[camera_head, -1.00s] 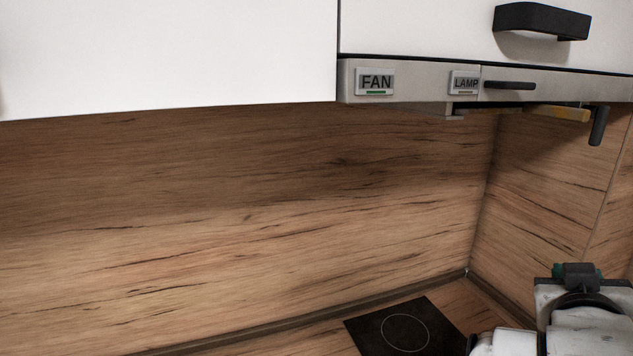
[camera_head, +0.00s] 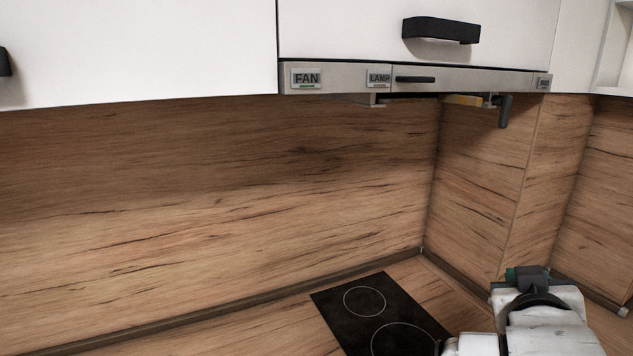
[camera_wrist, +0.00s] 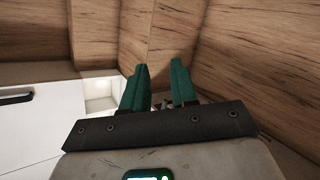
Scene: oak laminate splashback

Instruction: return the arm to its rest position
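My arm (camera_head: 535,325) shows at the lower right of the head view, white and grey with a dark joint, in front of the wooden splashback and counter. In the wrist view my gripper (camera_wrist: 160,68) shows two green fingers standing apart with a gap between them. Nothing is held between them. Wood-patterned panels lie beyond the fingertips. I cannot make out the fingers clearly in the head view.
A black hob (camera_head: 380,312) lies on the counter left of my arm. Above are a range hood (camera_head: 340,80) with FAN and LAMP labels and white cabinets (camera_head: 130,50). The oak splashback (camera_head: 200,210) runs behind to a corner. A white cabinet front (camera_wrist: 60,120) shows in the wrist view.

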